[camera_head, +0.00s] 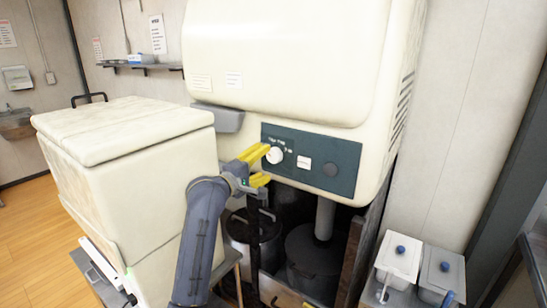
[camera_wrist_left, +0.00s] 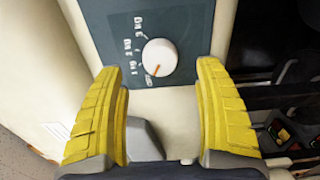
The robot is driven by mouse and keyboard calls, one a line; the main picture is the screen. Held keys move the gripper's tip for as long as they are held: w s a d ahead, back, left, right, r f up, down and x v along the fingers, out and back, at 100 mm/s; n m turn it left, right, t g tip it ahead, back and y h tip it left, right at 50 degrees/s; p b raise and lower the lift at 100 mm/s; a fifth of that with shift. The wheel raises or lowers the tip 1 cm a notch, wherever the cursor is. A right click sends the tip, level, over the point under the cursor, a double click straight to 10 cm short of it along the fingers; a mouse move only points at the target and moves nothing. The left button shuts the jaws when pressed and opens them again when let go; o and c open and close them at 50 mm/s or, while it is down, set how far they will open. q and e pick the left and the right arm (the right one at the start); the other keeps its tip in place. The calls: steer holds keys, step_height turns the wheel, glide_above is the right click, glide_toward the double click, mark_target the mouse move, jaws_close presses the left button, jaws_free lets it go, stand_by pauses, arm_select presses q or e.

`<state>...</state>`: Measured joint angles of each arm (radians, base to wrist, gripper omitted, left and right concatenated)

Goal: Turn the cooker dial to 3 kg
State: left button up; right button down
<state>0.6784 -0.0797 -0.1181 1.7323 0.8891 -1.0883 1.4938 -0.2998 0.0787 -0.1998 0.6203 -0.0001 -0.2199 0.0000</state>
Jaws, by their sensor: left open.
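The white cooker dial (camera_head: 275,155) sits on the dark panel (camera_head: 345,165) of the large cream cooker (camera_head: 280,60). In the left wrist view the round dial (camera_wrist_left: 160,57) has an orange mark near its lower-left edge, below the 1 KG label (camera_wrist_left: 133,68). The 2 KG label (camera_wrist_left: 128,45) and 3 KG label (camera_wrist_left: 140,27) stand further round its left side. My left gripper (camera_head: 264,167) has yellow fingers, spread apart and empty, in front of the dial. In the left wrist view the dial shows between and beyond the fingertips. My right gripper is in neither view.
A cream lidded box (camera_head: 125,130) stands close left of my left arm. A white button (camera_head: 304,163) and a dark round knob (camera_head: 330,169) sit right of the dial. Pots (camera_head: 315,260) stand below the cooker. Two lidded containers (camera_head: 398,260) are at the lower right.

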mark_target(272, 157)
arm_select(q)
steer(key=shift+x, duration=3)
steer(key=c, duration=1.4)
steer(key=shift+o, duration=0.2)
